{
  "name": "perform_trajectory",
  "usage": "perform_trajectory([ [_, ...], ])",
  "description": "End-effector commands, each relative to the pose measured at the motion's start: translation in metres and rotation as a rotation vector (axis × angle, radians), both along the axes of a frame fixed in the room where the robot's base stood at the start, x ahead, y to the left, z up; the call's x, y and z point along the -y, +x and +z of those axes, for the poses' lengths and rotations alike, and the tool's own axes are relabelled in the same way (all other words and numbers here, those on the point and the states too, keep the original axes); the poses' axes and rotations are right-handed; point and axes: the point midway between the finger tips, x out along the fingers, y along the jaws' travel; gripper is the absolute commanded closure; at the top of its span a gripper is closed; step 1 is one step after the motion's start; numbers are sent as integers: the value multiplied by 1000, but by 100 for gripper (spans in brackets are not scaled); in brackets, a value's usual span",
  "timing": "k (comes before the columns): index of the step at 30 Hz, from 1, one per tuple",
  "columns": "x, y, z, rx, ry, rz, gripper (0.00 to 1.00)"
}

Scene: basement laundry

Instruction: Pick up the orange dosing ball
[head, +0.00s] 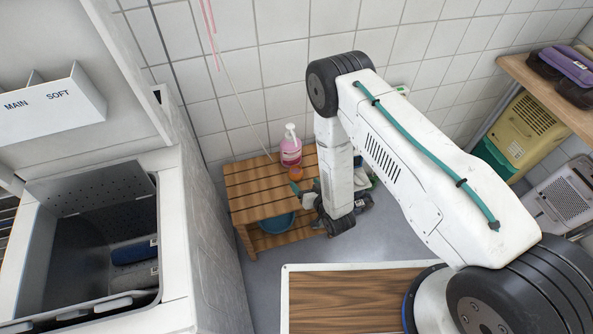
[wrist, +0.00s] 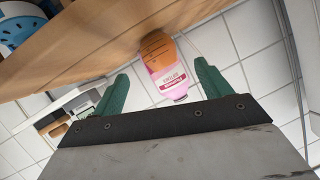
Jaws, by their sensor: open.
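The orange dosing ball (head: 296,173) sits on the slatted wooden bench (head: 250,188), just in front of a pink pump bottle (head: 291,152). In the wrist view the ball (wrist: 157,48) shows beyond the fingertips, roughly between them, with the pink bottle (wrist: 170,82) behind it and partly hidden. My gripper (head: 306,188) is at the bench's right part, close to the ball, and partly hidden by my arm. In the wrist view my gripper (wrist: 162,80) has its two green fingers apart with nothing held between them.
A blue basin (head: 277,223) is on the bench's lower shelf. Items right of the bench are partly hidden by my arm. An open washer (head: 179,247) stands at left. A wooden shelf (head: 552,90) with a yellow crate (head: 527,127) below is at right. A tiled wall is behind.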

Motion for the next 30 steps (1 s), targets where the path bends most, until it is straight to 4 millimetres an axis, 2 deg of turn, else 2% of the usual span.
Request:
perform_trajectory([
  [15,-25,57,-23,2,0,1,23],
  [25,-27,63,-26,0,-1,-2,23],
  [30,-27,63,-25,1,-1,-2,70],
])
